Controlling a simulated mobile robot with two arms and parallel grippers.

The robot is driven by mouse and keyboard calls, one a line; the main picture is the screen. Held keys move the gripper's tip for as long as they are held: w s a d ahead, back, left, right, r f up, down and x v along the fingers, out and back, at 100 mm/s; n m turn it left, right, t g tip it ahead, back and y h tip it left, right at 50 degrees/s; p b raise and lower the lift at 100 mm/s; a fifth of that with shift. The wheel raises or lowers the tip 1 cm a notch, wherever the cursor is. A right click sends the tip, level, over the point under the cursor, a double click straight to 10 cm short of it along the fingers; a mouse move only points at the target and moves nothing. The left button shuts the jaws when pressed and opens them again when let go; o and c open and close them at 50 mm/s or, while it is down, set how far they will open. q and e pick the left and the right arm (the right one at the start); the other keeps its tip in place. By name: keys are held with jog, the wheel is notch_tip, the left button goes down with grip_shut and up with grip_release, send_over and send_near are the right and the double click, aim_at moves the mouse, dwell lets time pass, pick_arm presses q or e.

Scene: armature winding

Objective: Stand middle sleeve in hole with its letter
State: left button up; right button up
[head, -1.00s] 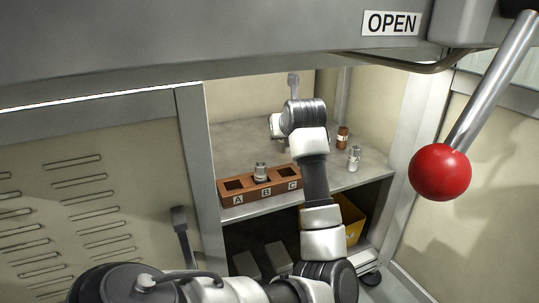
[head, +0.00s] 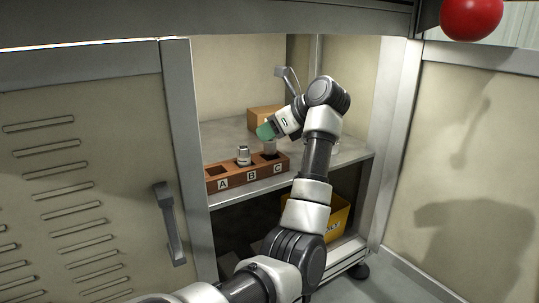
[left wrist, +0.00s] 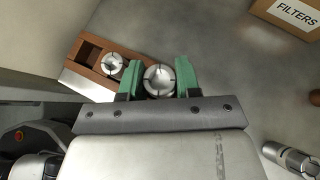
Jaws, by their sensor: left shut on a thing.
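The brown wooden block (head: 222,183) sits on the shelf with holes lettered A, B and C along its front. One silver sleeve (head: 243,155) stands upright in hole B; it also shows in the left wrist view (left wrist: 113,66). Hole A is empty. My left gripper (head: 269,140), with green fingers, is shut on another silver sleeve (left wrist: 159,80), upright at hole C. I cannot tell how deep it sits in the hole. No letter on either sleeve is readable. A third silver sleeve (left wrist: 290,158) is on the shelf at lower right in the wrist view. My right gripper is out of view.
A cardboard box (left wrist: 292,14) labelled FILTERS stands at the back of the shelf. A brown item (left wrist: 315,97) shows at the right edge of the wrist view. Cabinet walls bound the opening on both sides. A yellow bin (head: 328,222) is below the shelf.

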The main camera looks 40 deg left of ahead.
aim_at(270, 144)
pick_arm(q)
notch_tip(270, 144, down, 4)
jog(key=shift+r+b, duration=0.1)
jog(key=shift+b, duration=1.1)
jog(key=shift+r, duration=0.15)
jog(key=o, duration=0.9)
jog(key=shift+o, duration=0.2)
